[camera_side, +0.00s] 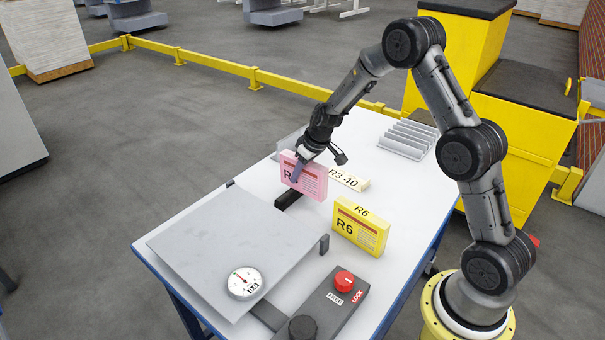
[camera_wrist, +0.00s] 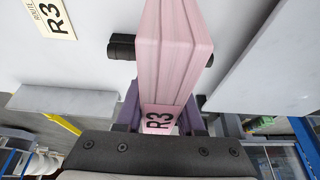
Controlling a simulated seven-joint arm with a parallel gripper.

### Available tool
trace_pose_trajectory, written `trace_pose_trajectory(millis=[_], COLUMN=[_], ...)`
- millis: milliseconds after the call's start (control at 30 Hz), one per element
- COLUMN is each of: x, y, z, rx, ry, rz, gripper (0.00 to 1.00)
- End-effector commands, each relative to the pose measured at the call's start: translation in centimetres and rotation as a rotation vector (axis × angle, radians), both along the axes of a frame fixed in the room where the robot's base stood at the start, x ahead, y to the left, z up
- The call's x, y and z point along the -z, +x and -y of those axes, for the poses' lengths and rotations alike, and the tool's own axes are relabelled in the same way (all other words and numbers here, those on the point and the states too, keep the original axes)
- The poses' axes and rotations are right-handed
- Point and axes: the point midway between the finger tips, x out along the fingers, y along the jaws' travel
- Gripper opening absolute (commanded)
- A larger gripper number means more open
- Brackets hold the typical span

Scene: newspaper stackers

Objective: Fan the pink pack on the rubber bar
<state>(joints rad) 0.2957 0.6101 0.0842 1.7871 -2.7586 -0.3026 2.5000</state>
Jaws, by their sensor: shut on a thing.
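The pink pack (camera_side: 312,181), marked R3, stands upright above the white table in the side view. My gripper (camera_side: 297,168) is shut on it, with a purple finger across its printed face. In the wrist view the pink pack (camera_wrist: 172,45) runs away from between the two purple fingers (camera_wrist: 160,112). The black rubber bar (camera_side: 287,200) lies on the table at the pack's lower left edge. In the wrist view the ends of the rubber bar (camera_wrist: 122,47) show on both sides of the pack, which crosses it. I cannot tell whether they touch.
A yellow R6 pack (camera_side: 360,228) stands to the right. A grey plate (camera_side: 225,240) with a dial (camera_side: 244,282) fills the left of the table. A control box with a red button (camera_side: 344,281) is in front. A slotted grey rack (camera_side: 409,138) and an R3 label (camera_side: 349,179) lie behind.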

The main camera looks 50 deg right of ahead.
Motion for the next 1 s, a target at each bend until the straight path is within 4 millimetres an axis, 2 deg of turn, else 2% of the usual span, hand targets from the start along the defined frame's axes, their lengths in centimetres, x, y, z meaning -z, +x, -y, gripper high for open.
trace_pose_trajectory(millis=[1000], x=[0.2], y=[2.4], z=[-0.1], rx=[0.0], ry=[0.0], rz=[0.001], gripper=[0.0])
